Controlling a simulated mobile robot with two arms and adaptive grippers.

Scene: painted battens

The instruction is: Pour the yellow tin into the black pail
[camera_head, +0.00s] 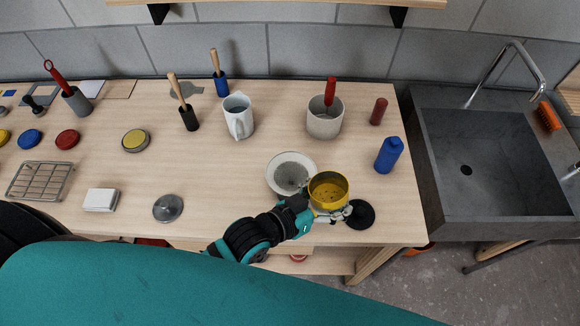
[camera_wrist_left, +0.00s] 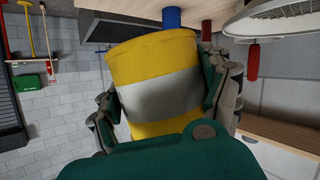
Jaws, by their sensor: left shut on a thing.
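The yellow tin (camera_head: 329,203) is in my left gripper (camera_head: 322,208), held above the front right of the bench. Its open top faces up, roughly upright, and dark specks show inside. In the left wrist view the tin (camera_wrist_left: 165,95) has a pale grey band, with the fingers on both sides of it. A black round thing (camera_head: 362,214) sits just right of the tin, partly hidden by the gripper; I cannot tell whether it is the black pail. My right gripper is not in view.
A white bowl with a grey inside (camera_head: 290,173) stands close left of the tin. Behind are a blue bottle (camera_head: 388,156), a grey pot (camera_head: 324,122) and a white jug (camera_head: 238,118). A metal disc (camera_head: 168,208) lies left. The sink (camera_head: 490,160) is right.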

